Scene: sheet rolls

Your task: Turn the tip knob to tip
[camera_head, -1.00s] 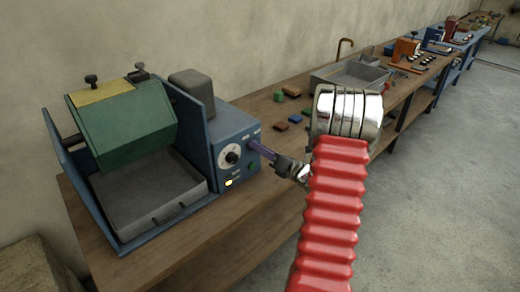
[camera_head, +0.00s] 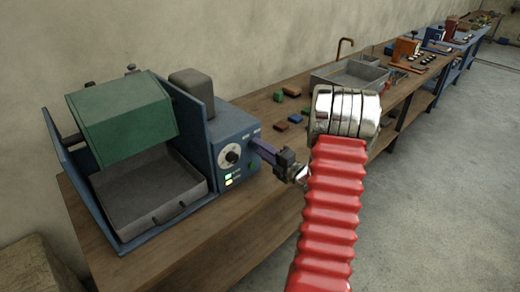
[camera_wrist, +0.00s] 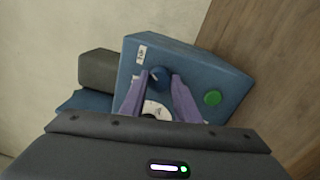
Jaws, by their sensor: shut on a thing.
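The blue machine (camera_head: 236,139) stands on the bench at left, with a green drum (camera_head: 120,117) above a grey tray (camera_head: 118,207). In the wrist view, the purple fingers of my gripper (camera_wrist: 159,82) are shut on a blue knob (camera_wrist: 157,75), which I take as the tip knob. A small label (camera_wrist: 141,54) is beside it, too small to read. In the head view, my gripper (camera_head: 257,145) reaches the panel's upper right and hides the knob. A white dial (camera_head: 230,156) with a black centre and a green button (camera_head: 252,165) are close by.
Green and yellow lamps (camera_head: 229,180) show low on the panel. Coloured blocks (camera_head: 294,117) and a grey basin (camera_head: 349,77) are further along the bench (camera_head: 200,255). The floor at right is clear.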

